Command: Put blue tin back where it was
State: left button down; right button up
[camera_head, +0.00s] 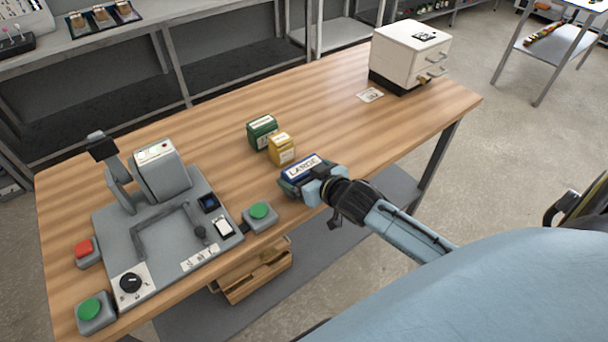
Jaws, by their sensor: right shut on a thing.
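The blue tin (302,169) has a white label reading "LARGE". It is at the front part of the wooden table, in front of the yellow tin. My right gripper (308,181) is shut on the blue tin, reaching in from the right; its fingers partly cover the tin. I cannot tell whether the tin touches the table. A yellow tin (281,149) and a green tin (262,132) stand behind it, in a slanting row toward the back left. My left gripper is not in view.
A grey machine (165,225) with a lever, dial and green and red buttons covers the table's left side. A white drawer box (408,55) stands at the back right, with a small card (369,95) beside it. The wooden table (400,125) is clear right of the tins.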

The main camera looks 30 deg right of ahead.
jog(key=shift+f, duration=0.1)
jog(key=o, duration=0.8)
jog(key=shift+f, duration=0.1)
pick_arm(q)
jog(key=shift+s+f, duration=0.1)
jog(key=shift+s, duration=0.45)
pick_arm(e)
jog(key=shift+o, duration=0.2)
jog(key=shift+s+r, duration=0.2)
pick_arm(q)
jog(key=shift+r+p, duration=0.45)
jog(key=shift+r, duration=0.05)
pick_arm(e)
jog(key=a+v, duration=0.1)
jog(key=v, duration=1)
jog(key=shift+s+d, duration=0.25)
jog(key=shift+d, duration=0.25)
jog(key=shift+r, duration=0.1)
